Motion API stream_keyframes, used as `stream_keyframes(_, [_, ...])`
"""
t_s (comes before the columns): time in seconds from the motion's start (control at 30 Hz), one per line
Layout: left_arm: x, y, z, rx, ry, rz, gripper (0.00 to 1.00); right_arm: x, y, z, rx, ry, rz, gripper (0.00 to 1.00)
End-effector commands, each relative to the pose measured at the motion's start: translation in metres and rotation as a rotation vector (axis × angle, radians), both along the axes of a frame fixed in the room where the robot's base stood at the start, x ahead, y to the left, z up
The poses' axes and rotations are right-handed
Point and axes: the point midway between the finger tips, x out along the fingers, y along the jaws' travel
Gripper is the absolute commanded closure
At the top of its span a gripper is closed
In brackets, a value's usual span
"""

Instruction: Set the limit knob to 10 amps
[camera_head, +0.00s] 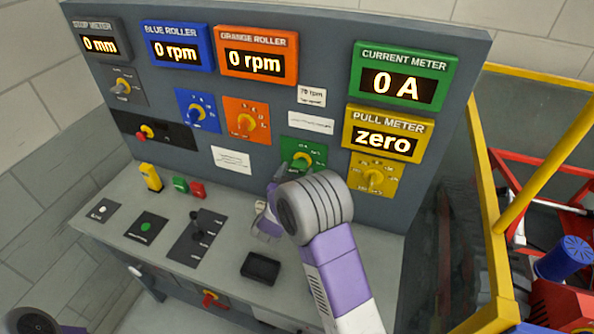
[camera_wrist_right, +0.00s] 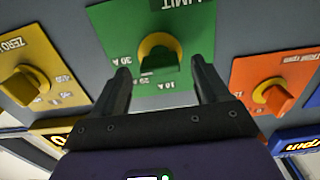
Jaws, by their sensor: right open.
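The green limit panel (camera_head: 305,154) is on the upright console, below and left of the green current meter (camera_head: 403,76), which reads 0 A. Its green knob (camera_wrist_right: 158,62) with a yellow ring shows upside down in the right wrist view, near the 10 A and 30 A marks. I cannot tell its exact setting. My right gripper (camera_wrist_right: 160,66) is open, with one finger on each side of the knob in that view. Contact is not visible. In the head view the right gripper (camera_head: 280,182) is partly hidden by its wrist. My left gripper is not in view.
An orange knob (camera_head: 246,121) and a yellow knob (camera_head: 374,178) flank the limit panel. The desk holds a black joystick (camera_head: 197,226), a black tray (camera_head: 261,267) and several buttons. A yellow frame (camera_head: 493,200) stands right of the console.

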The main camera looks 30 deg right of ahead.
Motion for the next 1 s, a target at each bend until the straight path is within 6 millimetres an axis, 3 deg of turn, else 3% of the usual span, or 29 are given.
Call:
stream_keyframes(0.4, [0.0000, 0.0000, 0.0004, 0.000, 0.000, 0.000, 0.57, 0.0080, -0.0096, -0.0002, 0.000, 0.000, 0.000, 0.26])
stream_keyframes(0.77, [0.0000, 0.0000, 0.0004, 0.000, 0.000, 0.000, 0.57, 0.0078, -0.0094, -0.0001, 0.000, 0.000, 0.000, 0.79])
stream_keyframes(1.0, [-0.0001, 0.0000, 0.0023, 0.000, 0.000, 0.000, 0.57, 0.0078, -0.0093, 0.0004, -0.012, 0.014, 0.000, 0.82])
